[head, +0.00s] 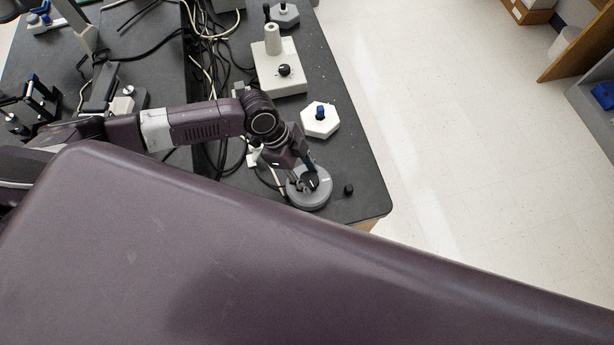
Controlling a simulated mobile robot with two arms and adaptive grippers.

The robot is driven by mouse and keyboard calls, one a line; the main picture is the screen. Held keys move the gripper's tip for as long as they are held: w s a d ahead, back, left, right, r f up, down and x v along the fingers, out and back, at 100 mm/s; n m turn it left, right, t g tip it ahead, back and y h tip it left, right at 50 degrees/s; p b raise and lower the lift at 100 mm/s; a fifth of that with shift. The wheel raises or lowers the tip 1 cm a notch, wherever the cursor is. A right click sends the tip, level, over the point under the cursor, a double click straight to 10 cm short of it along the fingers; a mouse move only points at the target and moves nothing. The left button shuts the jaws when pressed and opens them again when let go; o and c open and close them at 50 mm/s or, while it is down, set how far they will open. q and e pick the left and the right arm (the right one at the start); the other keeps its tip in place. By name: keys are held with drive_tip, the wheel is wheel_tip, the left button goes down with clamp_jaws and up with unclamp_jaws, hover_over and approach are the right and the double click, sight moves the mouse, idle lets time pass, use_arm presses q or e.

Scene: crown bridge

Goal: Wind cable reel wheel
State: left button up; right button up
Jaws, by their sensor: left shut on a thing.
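A round grey reel wheel (322,199) with a dark centre lies at the near right end of the black bench. My left arm comes in from the left, and my left gripper (309,178) points down over the wheel's middle. It is shut on a part of the wheel; its fingertips are small and dark here, so the exact part gripped is hard to see. The gripper and wrist cover the wheel's upper left. My right gripper is not in view.
A small black knob (348,189) stands right of the wheel. A white hexagonal base with a blue knob (320,119) and a white stand (276,70) are behind. Loose cables (222,60) run along the bench (362,206). Floor is clear to the right. My own body fills the foreground.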

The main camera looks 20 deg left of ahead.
use_arm(q)
drive_tip(key=m+b, duration=0.1)
drive_tip(key=m, duration=0.1)
drive_tip(key=m+g+b, duration=0.1)
drive_tip(key=shift+w+f+m, duration=0.15)
drive_tip(key=shift+w+m, duration=0.05)
drive_tip(key=shift+m, duration=0.2)
drive_tip(key=m+g+b, duration=0.1)
drive_tip(key=m, duration=0.1)
drive_tip(key=m+g+b, duration=0.1)
drive_tip(key=m+b, duration=0.1)
drive_tip(key=shift+w+d+m+y, duration=0.1)
drive_tip(key=shift+m+y, duration=0.2)
drive_tip(key=shift+y, duration=0.1)
drive_tip(key=m+y+b, duration=0.1)
drive_tip(key=m, duration=0.2)
drive_tip(key=shift+g+b, duration=0.35)
drive_tip(key=shift+g, duration=0.05)
drive_tip(key=shift+d+m+g+y+b, duration=0.15)
drive_tip(key=shift+m+y+b, duration=0.25)
drive_tip(key=shift+m, duration=0.6)
drive_tip(key=shift+m+g+y+b, duration=0.15)
drive_tip(key=shift+m+y+b, duration=0.2)
drive_tip(key=shift+m, duration=0.65)
drive_tip(key=o, duration=1.2)
drive_tip(key=shift+c, duration=0.2)
drive_tip(key=v, duration=1.2)
